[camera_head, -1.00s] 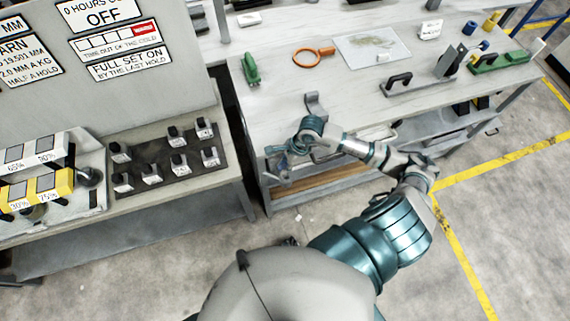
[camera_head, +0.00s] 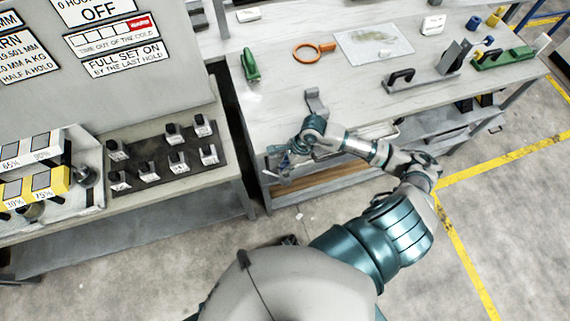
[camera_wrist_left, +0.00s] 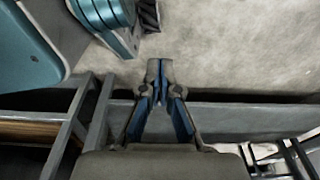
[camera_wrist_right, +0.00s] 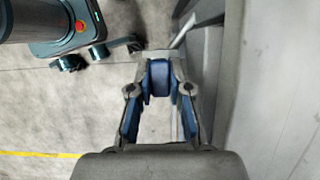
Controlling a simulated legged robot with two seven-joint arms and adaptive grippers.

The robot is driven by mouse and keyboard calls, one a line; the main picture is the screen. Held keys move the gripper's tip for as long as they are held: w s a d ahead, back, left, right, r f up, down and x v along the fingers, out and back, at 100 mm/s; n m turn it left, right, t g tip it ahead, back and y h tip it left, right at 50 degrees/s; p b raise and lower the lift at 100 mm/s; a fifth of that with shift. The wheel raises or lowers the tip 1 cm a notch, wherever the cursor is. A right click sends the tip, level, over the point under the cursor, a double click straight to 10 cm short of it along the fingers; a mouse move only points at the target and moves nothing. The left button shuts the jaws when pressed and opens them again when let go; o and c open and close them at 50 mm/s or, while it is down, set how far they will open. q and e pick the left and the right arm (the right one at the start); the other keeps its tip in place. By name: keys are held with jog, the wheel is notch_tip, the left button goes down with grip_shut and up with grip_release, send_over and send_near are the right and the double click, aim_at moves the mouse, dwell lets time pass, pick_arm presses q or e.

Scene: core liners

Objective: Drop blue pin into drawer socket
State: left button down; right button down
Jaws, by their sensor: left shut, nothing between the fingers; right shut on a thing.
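My right gripper (camera_head: 278,158) is at the front edge of the workbench, below the tabletop, with its arm coming from the right. In the right wrist view, its fingers (camera_wrist_right: 158,70) are shut on a short blue cylinder, the blue pin (camera_wrist_right: 158,82), held between the tips. The pin is too small to make out in the head view. I cannot make out the drawer socket; the arm and gripper cover part of the bench front. My left gripper (camera_wrist_left: 160,72) is shut and empty in the left wrist view, above a grey ledge. It is not clear in the head view.
The workbench (camera_head: 290,90) bears an orange ring (camera_head: 306,53), a green tool (camera_head: 250,66), a handled plate (camera_head: 402,78) and a green holder (camera_head: 502,58). A dark tray (camera_head: 165,158) with several small blocks stands left. Floor is open at right.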

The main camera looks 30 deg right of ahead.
jog(key=shift+d+f, duration=0.35)
jog(key=shift+d, duration=0.1)
jog(key=shift+f+b, duration=0.2)
jog(key=shift+b, duration=0.15)
jog(key=shift+a+f, duration=0.2)
jog(key=shift+a, duration=0.1)
jog(key=shift+d+f+b, duration=0.15)
jog(key=shift+f+b, duration=0.1)
jog(key=shift+b, duration=0.2)
jog(key=shift+f, duration=0.3)
jog(key=shift+f+b, duration=0.1)
jog(key=shift+b, duration=0.2)
pick_arm(q)
jog(key=w+d+r, duration=0.2)
jog(key=w+r, duration=0.2)
jog(key=r, duration=0.1)
jog(key=shift+d, duration=0.1)
